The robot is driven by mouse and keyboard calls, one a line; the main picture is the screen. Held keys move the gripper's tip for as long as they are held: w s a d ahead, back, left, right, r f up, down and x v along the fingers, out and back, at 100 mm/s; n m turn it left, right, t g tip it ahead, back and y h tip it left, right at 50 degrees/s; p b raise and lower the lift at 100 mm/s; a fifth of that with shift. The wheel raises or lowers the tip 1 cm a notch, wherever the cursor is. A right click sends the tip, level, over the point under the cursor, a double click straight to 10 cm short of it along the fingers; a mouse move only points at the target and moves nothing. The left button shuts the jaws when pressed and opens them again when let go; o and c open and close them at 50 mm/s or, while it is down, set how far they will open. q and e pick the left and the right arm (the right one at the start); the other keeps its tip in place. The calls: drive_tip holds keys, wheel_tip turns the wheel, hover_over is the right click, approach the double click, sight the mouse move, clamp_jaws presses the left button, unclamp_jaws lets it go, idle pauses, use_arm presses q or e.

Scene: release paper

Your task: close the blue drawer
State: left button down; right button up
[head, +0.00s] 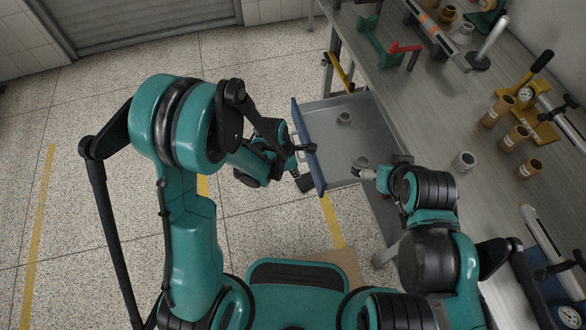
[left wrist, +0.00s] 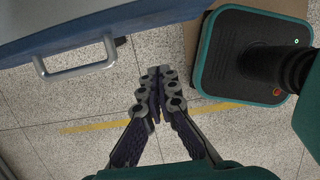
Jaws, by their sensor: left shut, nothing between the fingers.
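The blue drawer is pulled out from under the workbench, and its blue front panel (head: 311,158) faces left. Its grey inside (head: 335,105) is visible from above. In the left wrist view the blue front (left wrist: 140,12) and its silver handle (left wrist: 78,69) are at the upper left. My left gripper (head: 304,182) is just outside the drawer front, near the handle. In the left wrist view its fingers (left wrist: 160,95) are together and empty, apart from the handle. My right gripper (head: 362,173) is over or beside the drawer's near edge; its finger opening is too small to judge.
The workbench (head: 440,125) on the right carries brown cylinders (head: 515,138), a yellow press (head: 535,112) and a green and red stand (head: 380,45). Open speckled floor (head: 255,65) lies left of the drawer.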

use_arm(q)
drive_tip(key=shift+w+d+f+b, duration=0.3)
drive_tip(key=shift+d+f, duration=0.2)
drive_tip(key=shift+d, duration=0.25)
drive_tip(key=shift+w+d+f+b, duration=0.3)
drive_tip(key=shift+d+f, duration=0.2)
drive_tip(key=shift+d, duration=0.25)
drive_tip(key=shift+w+d+f+b, duration=0.25)
drive_tip(key=shift+d+f, duration=0.25)
drive_tip(key=shift+d, duration=0.25)
use_arm(e)
drive_tip(key=shift+f, duration=1.25)
